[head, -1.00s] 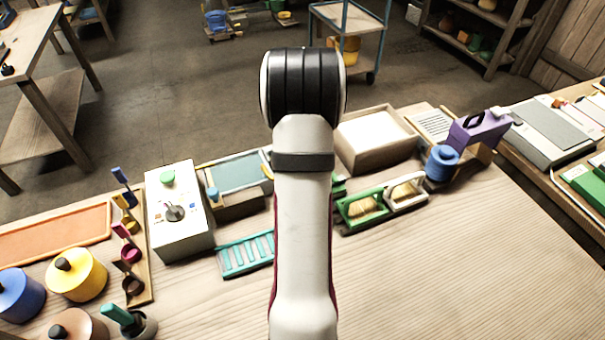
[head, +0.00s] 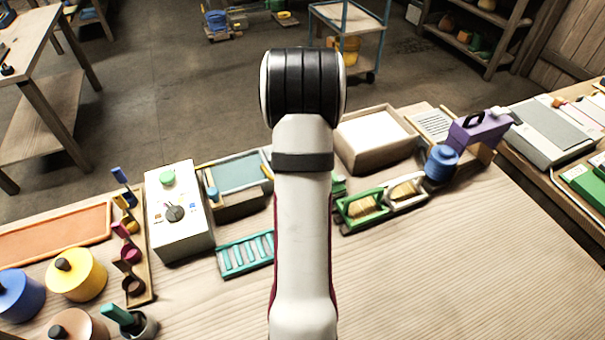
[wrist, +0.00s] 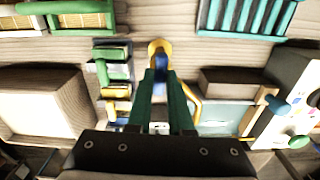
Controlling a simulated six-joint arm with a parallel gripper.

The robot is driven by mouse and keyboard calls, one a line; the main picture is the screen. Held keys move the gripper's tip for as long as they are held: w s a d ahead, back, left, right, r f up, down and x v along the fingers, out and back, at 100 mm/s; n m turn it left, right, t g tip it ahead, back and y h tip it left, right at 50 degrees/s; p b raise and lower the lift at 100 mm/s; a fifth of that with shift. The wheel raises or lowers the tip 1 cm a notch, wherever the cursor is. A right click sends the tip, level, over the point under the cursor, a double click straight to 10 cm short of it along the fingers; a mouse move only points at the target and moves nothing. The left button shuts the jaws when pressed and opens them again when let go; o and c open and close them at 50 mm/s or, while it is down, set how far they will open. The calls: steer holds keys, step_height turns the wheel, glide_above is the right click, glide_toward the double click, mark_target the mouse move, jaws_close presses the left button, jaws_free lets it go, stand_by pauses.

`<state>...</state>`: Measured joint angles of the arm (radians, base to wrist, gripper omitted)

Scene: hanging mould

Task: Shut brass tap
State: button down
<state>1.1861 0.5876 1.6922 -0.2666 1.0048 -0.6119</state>
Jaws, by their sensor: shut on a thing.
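In the wrist view my gripper (wrist: 162,82) has its two long green fingers closed together on a small blue part of the brass tap. The tap's rounded yellow-brass end (wrist: 159,46) shows just beyond the fingertips, above the bench top. The fingers hide much of the tap, so I cannot tell how far it is turned. In the head view my own arm covers the gripper and the tap.
In the wrist view a teal rack (wrist: 246,16) lies beyond, and green and yellow blocks (wrist: 112,72) stand close on the left. A shallow tray (wrist: 225,117) and a white box with knobs (wrist: 290,100) are on the right. The bench's front (head: 430,270) is clear.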

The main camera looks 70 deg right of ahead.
steer(key=m, duration=0.8)
steer(key=shift+m, duration=0.3)
steer(key=m, duration=0.4)
steer(key=shift+a, duration=0.1)
steer(key=shift+m, duration=2.3)
steer(key=c, duration=0.8)
jaws_free()
